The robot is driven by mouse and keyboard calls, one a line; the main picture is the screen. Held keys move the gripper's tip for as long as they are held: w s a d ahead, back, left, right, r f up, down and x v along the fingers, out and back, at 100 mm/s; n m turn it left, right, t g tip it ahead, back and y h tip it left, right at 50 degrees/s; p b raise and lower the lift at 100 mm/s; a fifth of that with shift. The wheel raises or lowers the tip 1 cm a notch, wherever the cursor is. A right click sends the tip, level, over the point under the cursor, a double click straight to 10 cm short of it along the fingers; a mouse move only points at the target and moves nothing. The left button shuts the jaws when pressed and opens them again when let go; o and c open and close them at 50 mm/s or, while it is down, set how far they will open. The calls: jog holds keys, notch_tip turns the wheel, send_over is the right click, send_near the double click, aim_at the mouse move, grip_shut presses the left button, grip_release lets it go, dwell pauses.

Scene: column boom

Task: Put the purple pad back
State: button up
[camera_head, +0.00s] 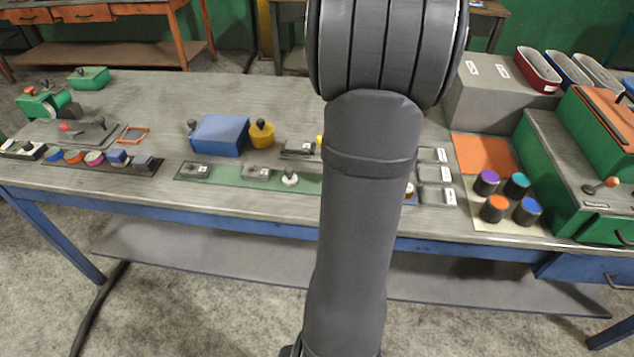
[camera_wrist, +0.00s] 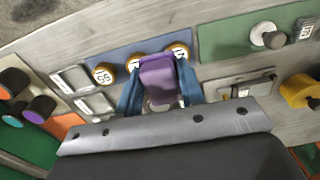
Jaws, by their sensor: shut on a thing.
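In the wrist view, the purple pad (camera_wrist: 158,78) is between the blue fingers of my gripper (camera_wrist: 160,88), which is shut on it. The pad is over the near edge of a blue mat (camera_wrist: 125,62); whether it touches anything below cannot be told. Round yellow-rimmed pieces with white numbered tops (camera_wrist: 104,73) stand on this mat, two of them partly behind the pad. Left of it are grey rectangular plates with white labels (camera_wrist: 72,78), also in the head view (camera_head: 430,173). In the head view, my arm hides my gripper and the pad.
Knobs with purple (camera_head: 487,181), teal, orange and blue tops stand on a pale sheet at right, beside green boxes (camera_head: 575,165). A blue box (camera_head: 219,135) and yellow knob (camera_head: 262,134) stand left of my arm.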

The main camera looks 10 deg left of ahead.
jog(key=shift+s+a+f, duration=0.15)
jog(key=shift+a, duration=0.1)
jog(key=w+a+f, duration=0.1)
jog(key=a+f, duration=0.1)
jog(key=a, duration=0.1)
jog(key=w+a+f, duration=0.1)
jog(key=a+f, duration=0.1)
jog(key=a, duration=0.2)
jog(key=w+a+f, duration=0.2)
jog(key=a, duration=0.1)
jog(key=shift+a+f, duration=0.15)
jog(key=shift+f, duration=2.15)
jog(key=shift+f, duration=0.1)
jog(key=o, duration=1)
jog(key=shift+c, duration=0.2)
notch_tip(320, 180, up, 12)
jog(key=shift+s, duration=0.1)
